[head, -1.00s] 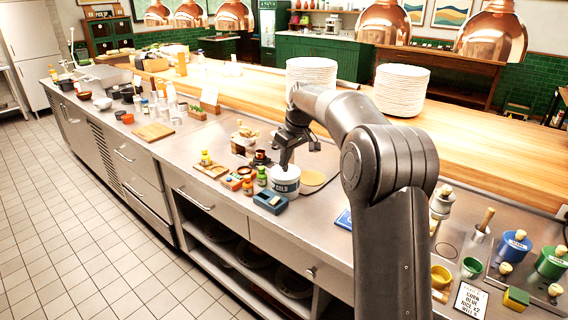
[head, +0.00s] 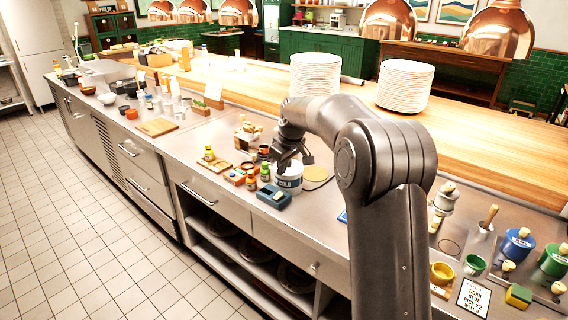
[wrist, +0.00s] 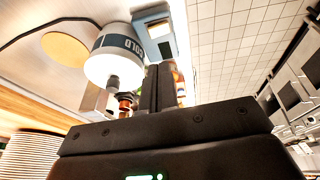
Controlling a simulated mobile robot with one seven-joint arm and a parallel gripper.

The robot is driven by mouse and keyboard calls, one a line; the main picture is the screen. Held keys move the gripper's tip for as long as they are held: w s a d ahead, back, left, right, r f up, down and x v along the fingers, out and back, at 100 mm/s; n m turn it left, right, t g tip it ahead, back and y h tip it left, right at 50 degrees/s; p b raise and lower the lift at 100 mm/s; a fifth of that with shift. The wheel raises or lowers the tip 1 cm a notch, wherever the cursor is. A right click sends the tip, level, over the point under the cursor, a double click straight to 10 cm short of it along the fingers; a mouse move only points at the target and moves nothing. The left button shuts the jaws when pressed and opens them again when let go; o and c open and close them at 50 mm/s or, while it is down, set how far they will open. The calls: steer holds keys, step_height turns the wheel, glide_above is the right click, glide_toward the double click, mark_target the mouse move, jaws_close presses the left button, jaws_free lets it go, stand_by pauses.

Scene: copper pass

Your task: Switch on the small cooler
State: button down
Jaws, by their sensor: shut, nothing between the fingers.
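The small cooler appears to be a white round tub (head: 289,178) with a dark blue band reading COLD, on the steel counter. It also shows at the upper left of the wrist view (wrist: 112,62), with a dark knob-like part at its end. A blue box (head: 274,196) with a pale top panel sits just in front of it; the wrist view shows this box (wrist: 157,35) too. I cannot read a switch state on either. My gripper (head: 280,166) is shut and empty, at the tub's upper left side. In the wrist view its fingers (wrist: 158,88) lie beside the tub; contact is unclear.
Small bottles (head: 252,181), a wooden board (head: 217,166) and jars crowd the counter left of the tub. A round tan disc (head: 316,173) lies to its right. Plate stacks (head: 314,75) stand on the wooden ledge behind. Blue (head: 517,245) and green pots stand far right.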

mark_target(280, 193)
steer(key=x, duration=0.6)
steer(key=d+x, duration=0.1)
steer(key=x, duration=0.2)
steer(key=shift+s+d+f, duration=0.1)
steer(key=shift+s+f, duration=0.05)
steer(key=shift+s, duration=0.05)
